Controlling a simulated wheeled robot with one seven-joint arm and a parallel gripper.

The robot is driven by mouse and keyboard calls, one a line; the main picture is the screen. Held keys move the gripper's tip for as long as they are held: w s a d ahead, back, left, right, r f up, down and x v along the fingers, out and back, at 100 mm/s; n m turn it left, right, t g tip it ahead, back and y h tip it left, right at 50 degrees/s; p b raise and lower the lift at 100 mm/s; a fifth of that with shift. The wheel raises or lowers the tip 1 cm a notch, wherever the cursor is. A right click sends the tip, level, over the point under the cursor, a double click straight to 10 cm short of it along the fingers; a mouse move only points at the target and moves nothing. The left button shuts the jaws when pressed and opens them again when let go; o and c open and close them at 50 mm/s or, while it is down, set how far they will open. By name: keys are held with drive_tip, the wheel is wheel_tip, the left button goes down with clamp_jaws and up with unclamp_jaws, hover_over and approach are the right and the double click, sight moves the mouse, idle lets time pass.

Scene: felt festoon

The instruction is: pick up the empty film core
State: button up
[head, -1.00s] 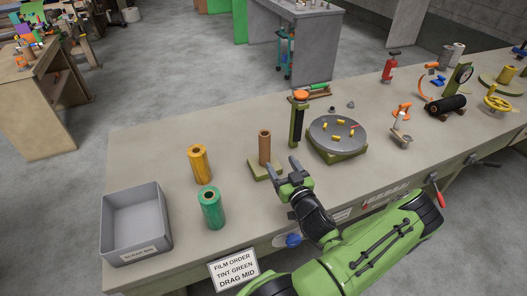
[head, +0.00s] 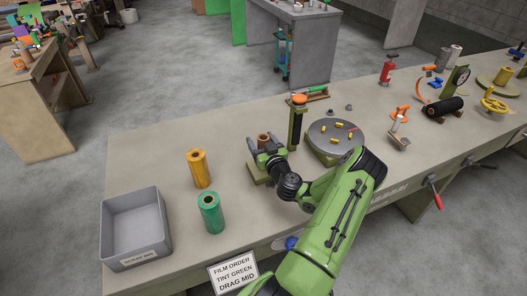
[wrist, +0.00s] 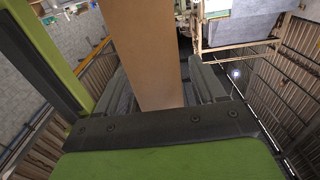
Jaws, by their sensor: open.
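In the wrist view the core (wrist: 152,50) stands between the two fingers (wrist: 160,85), with a visible gap on the right side; contact on the left cannot be told. The core's lower part is hidden by my gripper and arm.
A yellow roll (head: 199,168) and a green roll (head: 210,212) stand left of the base. A grey scrap bin (head: 134,228) is at the far left. A green post with an orange top (head: 297,122) and a round turntable (head: 331,138) stand close on the right.

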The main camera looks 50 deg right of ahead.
drive_tip(key=c, duration=1)
drive_tip(key=shift+c, duration=0.2)
